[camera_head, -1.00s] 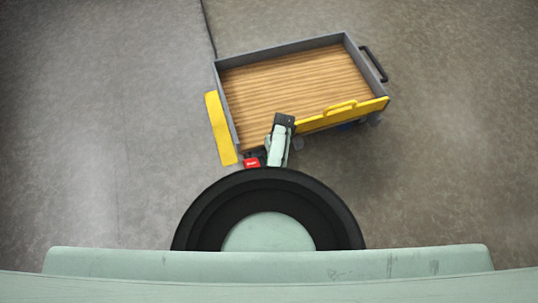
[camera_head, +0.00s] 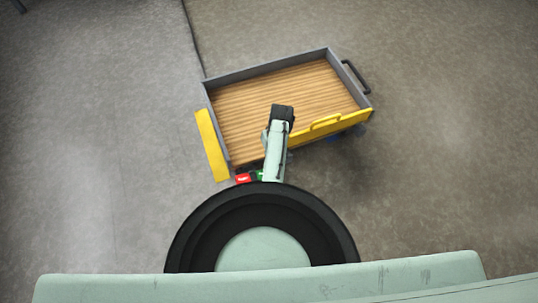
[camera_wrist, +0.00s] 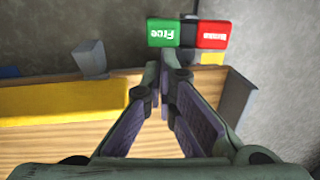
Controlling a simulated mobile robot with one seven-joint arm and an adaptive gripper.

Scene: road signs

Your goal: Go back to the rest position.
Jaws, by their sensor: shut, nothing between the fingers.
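My gripper (camera_wrist: 168,65) is in the wrist view, its two dark fingers converging with nothing between them. It is shut and empty. Beyond the fingertips is a green pedal (camera_wrist: 165,33) marked "Free" beside a red pedal (camera_wrist: 211,35). The fingertips look close to the pedals, but I cannot tell the gap. In the head view the red pedal (camera_head: 243,179) and a bit of the green pedal (camera_head: 258,175) show beside my arm, at the cart's near end. My fingers cannot be made out in the head view.
A cart with a wooden bed, grey rim (camera_head: 265,66) and dark handle (camera_head: 355,76) stands ahead. A yellow panel (camera_head: 340,123) runs along its near right side; another yellow panel (camera_head: 212,145) is at its left end. Its bed is empty. Open floor (camera_head: 450,170) lies to the right.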

